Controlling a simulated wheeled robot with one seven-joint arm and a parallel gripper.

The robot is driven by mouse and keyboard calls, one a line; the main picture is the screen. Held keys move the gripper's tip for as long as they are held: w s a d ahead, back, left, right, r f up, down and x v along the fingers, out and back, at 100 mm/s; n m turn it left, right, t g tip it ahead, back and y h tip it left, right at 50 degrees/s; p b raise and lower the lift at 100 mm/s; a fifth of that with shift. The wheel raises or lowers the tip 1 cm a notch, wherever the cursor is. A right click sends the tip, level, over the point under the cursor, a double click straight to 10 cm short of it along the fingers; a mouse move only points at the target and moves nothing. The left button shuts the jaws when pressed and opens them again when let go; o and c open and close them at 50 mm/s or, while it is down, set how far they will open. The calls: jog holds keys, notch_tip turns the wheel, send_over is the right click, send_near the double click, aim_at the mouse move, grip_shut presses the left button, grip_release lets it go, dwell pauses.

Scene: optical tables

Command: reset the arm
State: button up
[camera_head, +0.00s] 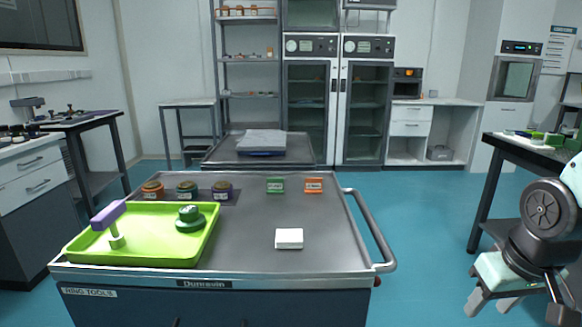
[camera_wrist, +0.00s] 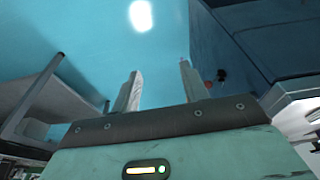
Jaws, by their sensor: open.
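My gripper (camera_head: 490,303) is at the lower right in the head view, pointing down beside the cart and clear of it. In the wrist view its two fingers (camera_wrist: 159,72) stand apart with nothing between them, over blue floor. The arm is folded in at the right edge of the head view; most of it is out of view.
A grey cart (camera_head: 330,240) stands ahead, with a handle (camera_head: 372,230) on its right. It carries a green tray (camera_head: 150,245) with a purple-topped tool (camera_head: 108,216) and green piece (camera_head: 190,218), and a white block (camera_head: 289,238). A dark table (camera_head: 510,145) stands right.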

jog(key=s+a+r+n+g, duration=0.1)
jog(key=s+a+n, duration=0.3)
jog(key=s+a, duration=0.4)
jog(key=s+a+r+n+g, duration=0.15)
jog(key=s+a+n, duration=0.3)
jog(key=a, duration=0.55)
notch_tip(320, 180, up, 14)
jog(key=m+p, duration=0.1)
jog(key=p, duration=1.3)
jog(key=shift+s+f+y, duration=0.15)
jog(key=shift+s+y, duration=0.15)
jog(key=shift+a, duration=0.1)
